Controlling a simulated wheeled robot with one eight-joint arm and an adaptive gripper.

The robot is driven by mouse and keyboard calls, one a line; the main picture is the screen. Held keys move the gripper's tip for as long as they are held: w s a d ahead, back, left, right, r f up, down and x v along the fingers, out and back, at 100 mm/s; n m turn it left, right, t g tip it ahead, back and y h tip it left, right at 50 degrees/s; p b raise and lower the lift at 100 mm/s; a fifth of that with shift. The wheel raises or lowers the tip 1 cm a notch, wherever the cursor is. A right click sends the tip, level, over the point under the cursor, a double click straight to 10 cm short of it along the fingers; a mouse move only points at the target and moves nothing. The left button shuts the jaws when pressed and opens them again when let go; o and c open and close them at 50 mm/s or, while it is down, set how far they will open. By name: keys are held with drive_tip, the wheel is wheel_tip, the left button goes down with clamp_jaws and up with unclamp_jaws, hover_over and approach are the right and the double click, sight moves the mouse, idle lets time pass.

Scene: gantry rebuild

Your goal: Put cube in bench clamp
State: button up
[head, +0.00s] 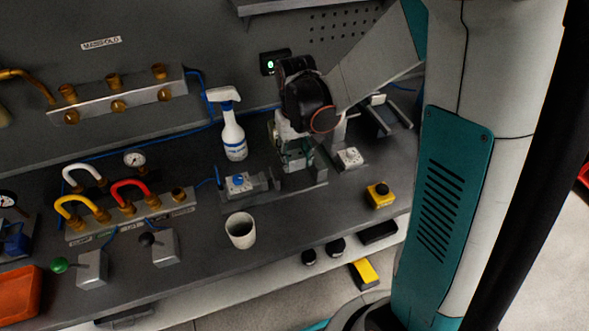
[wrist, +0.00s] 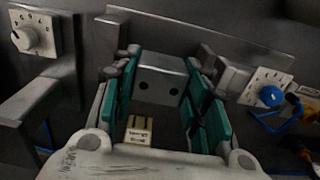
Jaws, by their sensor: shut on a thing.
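A grey metal cube (wrist: 160,80) with dark round holes in its near face sits between the teal finger pads of my gripper (wrist: 163,85) in the wrist view. My gripper is shut on it. In the head view my gripper (head: 296,160) points down over the bench, between a blue-knobbed unit (head: 240,185) at left and a white-knobbed unit (head: 348,157) at right. Grey metal blocks flank the fingers in the wrist view, one at left (wrist: 40,105) and one at right (wrist: 232,76). I cannot tell which parts belong to the bench clamp, or whether the cube touches it.
A spray bottle (head: 233,130) stands behind and left of my gripper. A white cup (head: 241,231) stands in front and left. A yellow button box (head: 380,195) is at right near the bench edge. Hose fittings (head: 130,205) fill the left. Bare bench (head: 300,222) shows in front.

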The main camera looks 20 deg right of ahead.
sight(295, 169)
drive_tip(key=shift+f+b, duration=0.6)
drive_tip(key=shift+f, duration=1.9)
drive_tip(key=shift+f, duration=0.15)
drive_tip(key=o, duration=1)
drive_tip(key=shift+o, duration=0.3)
